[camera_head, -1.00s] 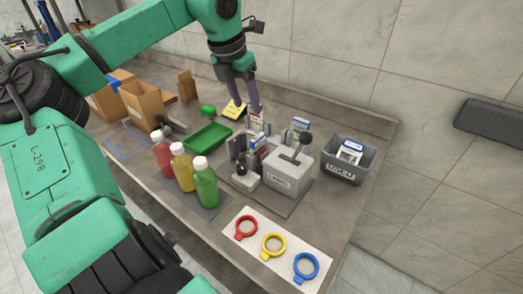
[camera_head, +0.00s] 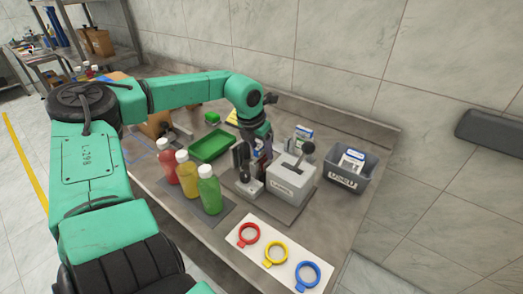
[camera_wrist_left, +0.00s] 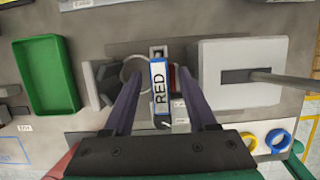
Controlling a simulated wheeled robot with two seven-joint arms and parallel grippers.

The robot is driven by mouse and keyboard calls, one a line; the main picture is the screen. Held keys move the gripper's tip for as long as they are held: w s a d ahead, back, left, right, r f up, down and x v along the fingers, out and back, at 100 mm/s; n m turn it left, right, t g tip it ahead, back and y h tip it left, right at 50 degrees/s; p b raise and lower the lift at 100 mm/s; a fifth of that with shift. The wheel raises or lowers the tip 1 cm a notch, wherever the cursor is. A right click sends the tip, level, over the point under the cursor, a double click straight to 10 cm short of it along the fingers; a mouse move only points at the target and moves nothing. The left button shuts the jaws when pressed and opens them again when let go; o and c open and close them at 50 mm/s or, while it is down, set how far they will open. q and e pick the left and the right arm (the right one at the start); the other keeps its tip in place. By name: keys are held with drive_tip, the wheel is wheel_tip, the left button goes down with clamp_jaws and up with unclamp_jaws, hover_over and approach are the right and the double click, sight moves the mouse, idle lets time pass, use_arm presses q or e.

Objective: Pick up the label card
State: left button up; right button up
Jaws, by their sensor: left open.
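My left gripper (camera_wrist_left: 157,76) is open, with one dark finger on each side of the card and a gap visible on both sides. In the head view my left gripper (camera_head: 262,150) points down beside the grey press (camera_head: 290,178), and the arm and fingers mostly hide the card. My right gripper is not in view.
A grey bin (camera_head: 348,178) with cards stands right of the press. Red, yellow and green bottles (camera_head: 187,172) and a green tray (camera_head: 212,146) are to the left. Red, yellow and blue rings lie on a white board (camera_head: 255,256) in front.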

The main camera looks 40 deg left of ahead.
use_arm(q)
clamp_jaws()
drive_tip(key=shift+r, duration=0.65)
wheel_tip(320, 180, up, 19)
drive_tip(key=b, duration=0.1)
drive_tip(key=shift+f, duration=0.15)
